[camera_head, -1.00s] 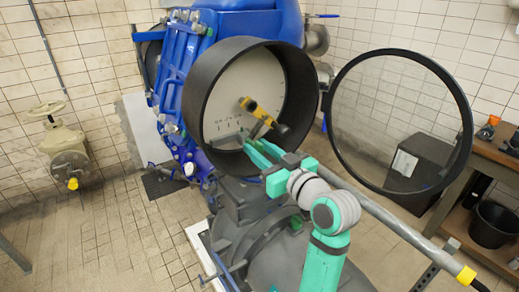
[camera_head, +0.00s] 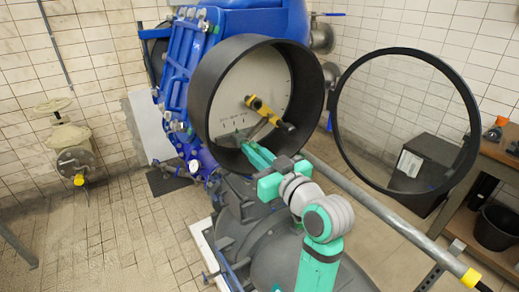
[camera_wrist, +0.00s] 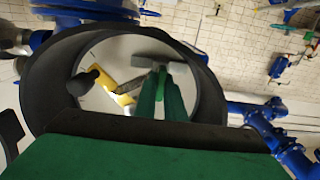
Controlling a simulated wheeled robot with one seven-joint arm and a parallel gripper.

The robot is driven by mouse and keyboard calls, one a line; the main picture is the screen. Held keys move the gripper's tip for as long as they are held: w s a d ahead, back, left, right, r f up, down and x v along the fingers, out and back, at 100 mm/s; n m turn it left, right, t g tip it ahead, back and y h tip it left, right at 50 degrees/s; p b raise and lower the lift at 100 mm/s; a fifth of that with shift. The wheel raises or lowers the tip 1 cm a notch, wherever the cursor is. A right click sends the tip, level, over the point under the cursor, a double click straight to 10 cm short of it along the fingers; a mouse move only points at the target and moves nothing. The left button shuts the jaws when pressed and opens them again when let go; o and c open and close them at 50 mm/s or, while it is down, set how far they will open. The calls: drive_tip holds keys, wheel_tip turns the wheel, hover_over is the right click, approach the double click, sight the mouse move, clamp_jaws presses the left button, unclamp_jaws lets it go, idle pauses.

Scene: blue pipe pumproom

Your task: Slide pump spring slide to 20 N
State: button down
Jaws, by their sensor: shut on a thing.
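The round black housing (camera_head: 199,92) stands open with a pale dial face (camera_head: 270,78) inside. Small scale marks and lettering run along the dial's lower left, too small to read. My gripper (camera_head: 242,141) reaches into the housing from the lower right. Its green fingers (camera_wrist: 162,82) are shut at a grey piece (camera_wrist: 150,60), which I take for the pump spring slide. The fingers hide most of the slide in the head view, so I cannot tell its value. A yellow lever (camera_head: 262,109) with a black knob crosses the dial just above and right of my fingers.
The round glass cover (camera_head: 345,90) hangs open to the right of the housing. A grey pipe (camera_head: 385,212) runs below it beside my arm. Blue pump casing (camera_head: 187,60) stands behind. A workbench (camera_head: 497,160) is at the far right.

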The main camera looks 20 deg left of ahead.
drive_tip(key=shift+d, duration=0.1)
drive_tip(key=c, duration=1.8)
unclamp_jaws()
drive_tip(key=shift+w, duration=0.1)
drive_tip(key=shift+c, duration=0.2)
drive_tip(key=v, duration=1)
drive_tip(key=shift+s+d, duration=0.3)
